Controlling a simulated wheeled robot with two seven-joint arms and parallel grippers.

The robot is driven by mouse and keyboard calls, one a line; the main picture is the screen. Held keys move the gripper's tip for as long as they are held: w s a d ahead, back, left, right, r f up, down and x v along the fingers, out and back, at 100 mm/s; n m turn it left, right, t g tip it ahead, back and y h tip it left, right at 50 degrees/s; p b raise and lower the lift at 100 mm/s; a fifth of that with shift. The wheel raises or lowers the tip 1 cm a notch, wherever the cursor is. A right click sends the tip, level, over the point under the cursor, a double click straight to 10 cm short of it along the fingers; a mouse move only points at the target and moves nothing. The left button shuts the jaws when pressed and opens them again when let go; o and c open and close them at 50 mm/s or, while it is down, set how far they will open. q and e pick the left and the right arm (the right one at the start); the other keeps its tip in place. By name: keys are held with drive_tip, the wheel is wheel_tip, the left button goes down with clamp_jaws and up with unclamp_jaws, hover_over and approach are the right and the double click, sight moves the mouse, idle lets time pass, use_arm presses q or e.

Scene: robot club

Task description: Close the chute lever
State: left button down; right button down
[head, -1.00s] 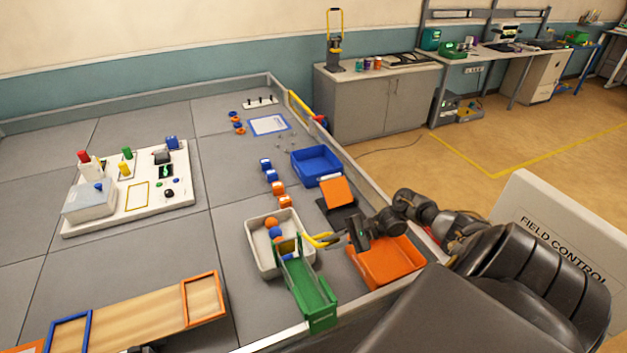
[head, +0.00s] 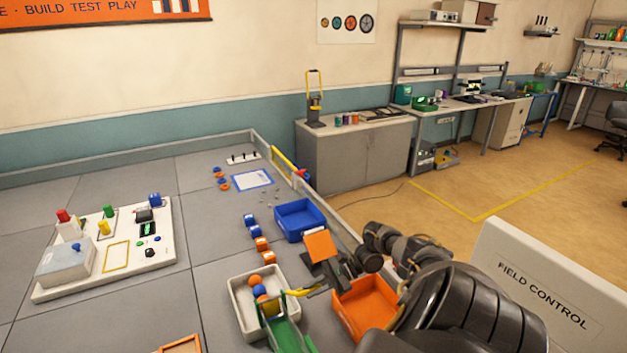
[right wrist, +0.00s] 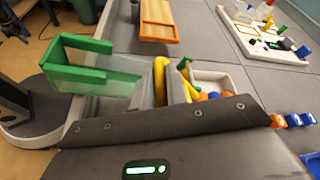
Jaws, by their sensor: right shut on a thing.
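My right gripper (head: 322,287) is shut on the lever's outer end. In the right wrist view, the yellow lever (right wrist: 160,78) shows between the fingers of my right gripper (right wrist: 165,92), and the green chute (right wrist: 85,62) with clear sides is at the left. The lever's gripped part is partly hidden by the fingers. My left gripper is not in view.
The white bin holds orange and blue balls (head: 258,290). An orange tray (head: 365,312) lies under my right arm, and a blue tray (head: 299,222) is beyond. Blue and orange cubes (head: 262,244) stand in a row. The field wall (head: 335,232) edges the right side.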

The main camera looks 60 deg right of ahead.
drive_tip(key=c, duration=1.5)
unclamp_jaws()
drive_tip(key=shift+w+d+r, duration=0.3)
drive_tip(key=shift+w+d, duration=0.05)
drive_tip(key=shift+w, duration=0.1)
drive_tip(key=shift+o, duration=0.5)
drive_tip(key=shift+f, duration=0.2)
drive_tip(key=shift+s, duration=0.15)
drive_tip(key=shift+s+d, duration=0.1)
drive_tip(key=shift+s, duration=0.05)
drive_tip(key=b+v, duration=0.5)
drive_tip(key=v, duration=0.5)
drive_tip(key=shift+d, duration=0.15)
drive_tip(key=shift+s+r, duration=0.1)
